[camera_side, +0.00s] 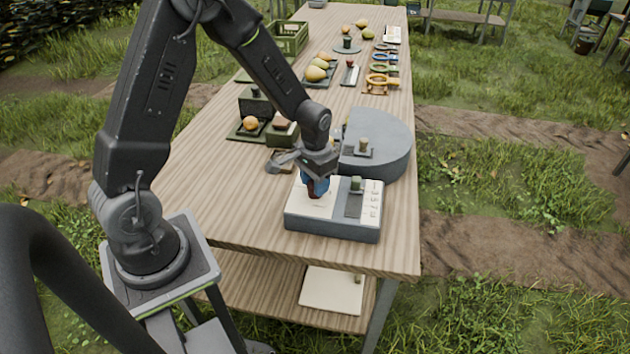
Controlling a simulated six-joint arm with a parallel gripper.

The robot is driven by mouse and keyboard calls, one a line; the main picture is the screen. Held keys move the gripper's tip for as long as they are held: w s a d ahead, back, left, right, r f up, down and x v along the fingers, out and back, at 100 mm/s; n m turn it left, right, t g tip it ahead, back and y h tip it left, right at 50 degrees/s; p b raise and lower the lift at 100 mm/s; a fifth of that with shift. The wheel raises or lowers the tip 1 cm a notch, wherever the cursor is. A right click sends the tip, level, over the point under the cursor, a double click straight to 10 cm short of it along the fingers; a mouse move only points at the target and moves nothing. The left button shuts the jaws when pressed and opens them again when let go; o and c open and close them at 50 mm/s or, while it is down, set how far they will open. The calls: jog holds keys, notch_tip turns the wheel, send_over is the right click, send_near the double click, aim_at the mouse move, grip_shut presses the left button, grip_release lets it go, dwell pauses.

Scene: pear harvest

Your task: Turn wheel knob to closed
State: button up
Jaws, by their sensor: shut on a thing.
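A control box (333,226) with a white top and grey sides stands near the front right of the table. My gripper (313,189) points down over the left part of its top. It is shut on a small red knob (311,191), mostly hidden by the blue fingers. The knob's exact setting cannot be seen.
Pears, coloured tools and a crate (290,38) are farther back. Front-left tabletop is clear.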

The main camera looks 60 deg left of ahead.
jog(key=n, duration=0.4)
jog(key=shift+n, duration=0.3)
jog(key=n, duration=0.3)
jog(key=shift+n, duration=0.3)
jog(key=n, duration=0.4)
jog(key=shift+n, duration=2.2)
jog(key=o, duration=0.9)
notch_tip(320, 180, up, 14)
jog(key=shift+f, duration=0.1)
